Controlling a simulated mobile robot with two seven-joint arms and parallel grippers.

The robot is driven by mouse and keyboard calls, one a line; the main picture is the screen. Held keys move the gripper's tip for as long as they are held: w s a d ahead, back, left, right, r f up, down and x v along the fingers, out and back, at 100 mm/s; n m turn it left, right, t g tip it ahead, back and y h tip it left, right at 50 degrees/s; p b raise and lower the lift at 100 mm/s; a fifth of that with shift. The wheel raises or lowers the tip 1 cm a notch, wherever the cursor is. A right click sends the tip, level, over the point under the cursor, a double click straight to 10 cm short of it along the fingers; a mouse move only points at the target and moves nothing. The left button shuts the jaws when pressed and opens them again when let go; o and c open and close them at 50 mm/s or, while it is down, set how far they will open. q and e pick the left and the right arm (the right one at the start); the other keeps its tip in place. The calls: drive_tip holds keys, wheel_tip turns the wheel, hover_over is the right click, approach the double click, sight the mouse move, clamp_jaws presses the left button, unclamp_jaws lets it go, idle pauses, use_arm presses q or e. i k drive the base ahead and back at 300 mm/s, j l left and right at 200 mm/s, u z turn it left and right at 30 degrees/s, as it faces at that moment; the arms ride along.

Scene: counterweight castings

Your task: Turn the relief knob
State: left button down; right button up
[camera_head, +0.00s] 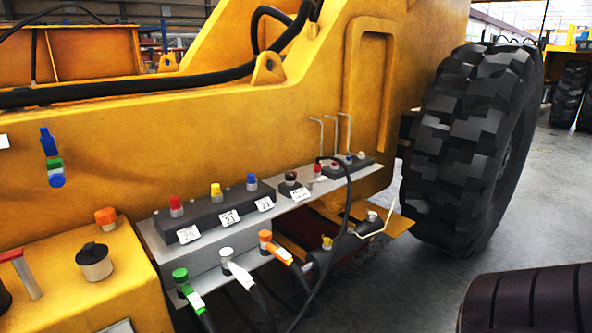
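No relief knob can be singled out for certain. A small dark block with a round knob on top and a white tag (291,186) sits on the grey shelf (215,240) of the yellow machine. Left of it is a long dark block (213,211) with a red cap (176,206), a yellow cap (216,190), a blue cap (252,182) and white number tags. An orange knob (105,215) and a black round cap on a pale neck (94,261) stand on the yellow box at the lower left. Neither gripper is in view.
Green (181,277), white (227,255) and orange (266,240) hose couplings hang along the shelf front. A black cable (343,215) loops down past it. A large tyre (475,140) stands at right, and a dark ribbed object (530,300) fills the lower right corner.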

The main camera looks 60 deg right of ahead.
sight(290, 176)
drive_tip(key=i+l, duration=0.1)
drive_tip(key=l, duration=0.45)
drive_tip(key=i+l, duration=0.1)
drive_tip(key=l, duration=0.5)
drive_tip(key=i+l, duration=0.1)
drive_tip(key=l, duration=0.45)
